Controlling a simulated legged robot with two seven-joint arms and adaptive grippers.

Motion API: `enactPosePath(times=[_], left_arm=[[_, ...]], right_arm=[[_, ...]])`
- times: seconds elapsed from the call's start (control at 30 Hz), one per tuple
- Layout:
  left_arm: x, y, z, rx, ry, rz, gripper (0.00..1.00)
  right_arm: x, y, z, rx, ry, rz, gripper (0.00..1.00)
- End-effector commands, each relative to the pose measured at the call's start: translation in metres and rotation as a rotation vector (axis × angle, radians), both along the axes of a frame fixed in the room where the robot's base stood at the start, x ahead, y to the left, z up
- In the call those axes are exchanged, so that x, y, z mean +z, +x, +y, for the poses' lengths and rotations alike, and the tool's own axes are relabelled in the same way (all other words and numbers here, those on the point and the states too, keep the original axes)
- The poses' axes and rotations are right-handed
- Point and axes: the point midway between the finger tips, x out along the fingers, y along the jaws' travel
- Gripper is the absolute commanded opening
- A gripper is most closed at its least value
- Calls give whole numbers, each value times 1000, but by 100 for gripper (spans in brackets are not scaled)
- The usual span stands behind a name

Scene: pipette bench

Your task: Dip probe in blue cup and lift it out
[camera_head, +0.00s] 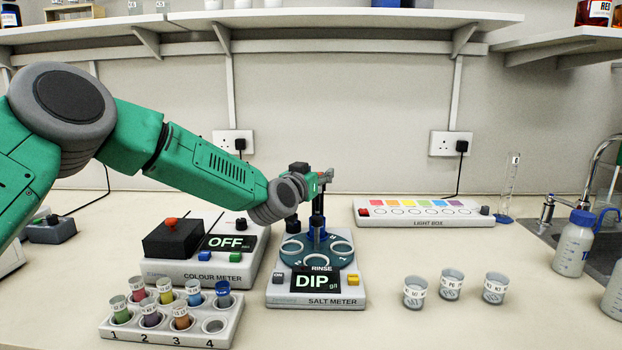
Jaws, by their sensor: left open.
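The salt meter (316,291) stands in the middle of the bench, its display reading "DIP". A round blue-teal holder with several ring-shaped openings (292,248) sits on it, beside the word "RINSE". The dark probe (317,205) stands upright at the back of this holder. A blue piece shows around its lower part; I cannot tell whether that is the blue cup, and the probe's tip is hidden. My left gripper (324,177) is open at the top of the probe; I cannot tell whether it touches it. My right gripper is out of view.
The colour meter (190,270), reading "OFF", stands close on the left. A rack (176,335) of coloured tubes is at front left. Several clear cups (450,284) stand at right. The light box (423,212) is behind them. A wash bottle (574,245) and sink are far right.

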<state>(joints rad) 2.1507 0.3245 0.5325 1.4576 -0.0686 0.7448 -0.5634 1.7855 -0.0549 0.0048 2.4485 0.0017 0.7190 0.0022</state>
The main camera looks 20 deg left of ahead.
Motion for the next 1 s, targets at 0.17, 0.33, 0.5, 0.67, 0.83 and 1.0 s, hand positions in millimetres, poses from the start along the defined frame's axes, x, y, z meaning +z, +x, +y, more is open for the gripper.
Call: enactPosePath(times=[0.17,0.33,0.5,0.67,0.83,1.0], left_arm=[[0,-23,3,-1,0,1,43],[0,-57,7,-1,-1,1,43],[0,-88,11,-1,-1,1,43],[0,-107,13,1,-1,-1,43],[-1,-115,14,1,-1,-1,43],[-1,-115,14,1,-1,-1,43]], right_arm=[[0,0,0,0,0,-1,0],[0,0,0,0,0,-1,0],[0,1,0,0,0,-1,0],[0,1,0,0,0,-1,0],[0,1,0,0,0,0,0],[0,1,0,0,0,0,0]])
